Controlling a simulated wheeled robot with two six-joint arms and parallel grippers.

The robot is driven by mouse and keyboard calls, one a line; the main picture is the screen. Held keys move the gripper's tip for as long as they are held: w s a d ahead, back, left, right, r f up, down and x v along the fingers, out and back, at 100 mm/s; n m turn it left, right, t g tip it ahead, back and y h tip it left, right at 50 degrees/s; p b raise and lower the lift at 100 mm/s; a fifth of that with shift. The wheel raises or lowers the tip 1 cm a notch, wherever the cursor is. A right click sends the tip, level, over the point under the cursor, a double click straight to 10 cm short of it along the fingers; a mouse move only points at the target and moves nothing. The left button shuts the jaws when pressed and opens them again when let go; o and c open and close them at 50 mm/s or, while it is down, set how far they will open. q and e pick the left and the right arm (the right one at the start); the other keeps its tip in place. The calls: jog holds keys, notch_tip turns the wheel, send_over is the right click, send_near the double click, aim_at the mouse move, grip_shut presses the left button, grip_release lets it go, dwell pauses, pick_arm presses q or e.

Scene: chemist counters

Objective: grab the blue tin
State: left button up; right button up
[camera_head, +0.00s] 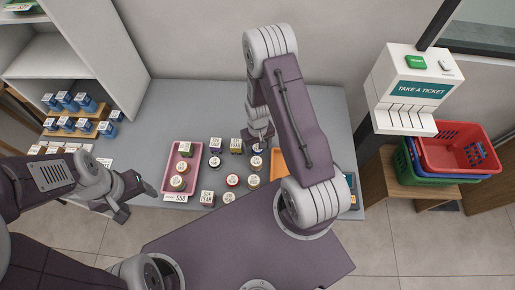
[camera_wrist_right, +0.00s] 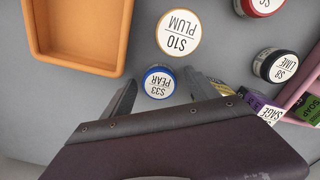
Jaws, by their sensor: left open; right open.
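The blue tin, with a white lid reading S33 PEAR, stands upright on the grey counter; it shows in the right wrist view (camera_wrist_right: 158,83) and as a small round lid in the head view (camera_head: 257,148). My right gripper (camera_wrist_right: 159,77) is open, with one fingertip on each side of the tin in the picture. I cannot tell whether the fingers touch it or how far above the counter they are. In the head view my right gripper (camera_head: 262,137) is partly hidden by its own arm. My left gripper (camera_head: 127,200) is open and empty at the counter's left front.
A yellow-rimmed S10 PLUM tin (camera_wrist_right: 178,33) stands close by. An orange tray (camera_wrist_right: 35,45) is to one side, a black-rimmed S8 LIME tin (camera_wrist_right: 275,65) to the other.

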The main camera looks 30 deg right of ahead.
jog(key=shift+w+d+f, duration=0.1)
jog(key=shift+f, duration=0.3)
jog(key=shift+r, duration=0.1)
jog(key=c, duration=1.4)
jog(key=shift+c, duration=0.2)
